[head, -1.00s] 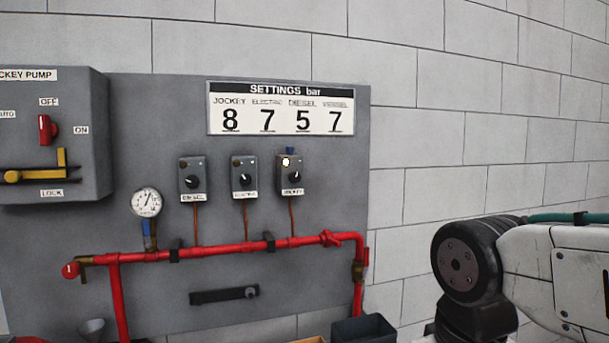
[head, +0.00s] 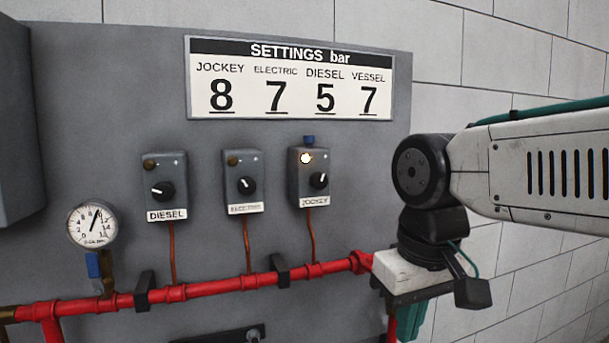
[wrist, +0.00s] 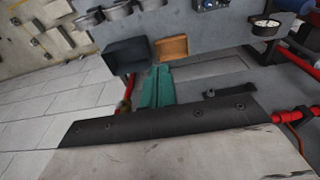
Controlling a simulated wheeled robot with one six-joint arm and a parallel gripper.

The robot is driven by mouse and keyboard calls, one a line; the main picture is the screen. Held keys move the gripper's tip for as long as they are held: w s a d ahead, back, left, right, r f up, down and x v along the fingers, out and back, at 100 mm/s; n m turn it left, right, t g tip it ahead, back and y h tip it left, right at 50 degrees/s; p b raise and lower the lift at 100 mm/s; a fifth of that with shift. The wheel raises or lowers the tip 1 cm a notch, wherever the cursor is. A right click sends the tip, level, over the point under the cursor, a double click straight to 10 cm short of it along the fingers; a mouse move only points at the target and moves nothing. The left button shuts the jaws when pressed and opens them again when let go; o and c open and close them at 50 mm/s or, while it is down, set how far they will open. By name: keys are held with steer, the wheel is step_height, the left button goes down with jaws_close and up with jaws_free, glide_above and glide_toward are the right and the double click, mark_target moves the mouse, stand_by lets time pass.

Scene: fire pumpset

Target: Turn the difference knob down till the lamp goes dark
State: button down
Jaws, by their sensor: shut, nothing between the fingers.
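The jockey pressure switch box (head: 308,178) is on the grey panel, the rightmost of three. Its lamp (head: 306,158) glows. A black dial knob (head: 319,180) with a white pointer is on its front, and a small blue knob (head: 308,141) stands on its top. No label reading "difference" is legible. My gripper (head: 411,320) is at the lower right of the head view, below and to the right of this box, clear of both knobs. Its teal fingers, shut and empty, show in the wrist view (wrist: 157,87), pointing toward the bins.
Diesel (head: 163,188) and electric (head: 243,182) boxes have dark lamps. A red pipe (head: 200,290) runs below them, near my gripper. A gauge (head: 92,223) is at left and a settings board (head: 290,78) above. The wrist view shows a dark bin (wrist: 127,55) and an orange bin (wrist: 172,47).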

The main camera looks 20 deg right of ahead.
steer(key=t, duration=0.1)
glide_toward(314, 148)
steer(key=shift+a+f, duration=0.25)
steer(key=shift+f, duration=1.05)
steer(key=shift+a+f, duration=0.25)
steer(key=shift+f, duration=1)
steer(key=shift+w, duration=0.2)
steer(key=shift+d, duration=0.3)
steer(key=shift+s+d, duration=0.1)
steer(key=shift+s, duration=0.3)
steer(key=v, duration=0.3)
steer(key=w+v, duration=0.1)
steer(key=v, duration=0.1)
steer(key=shift+w+r, duration=0.1)
steer(key=shift+r, duration=0.45)
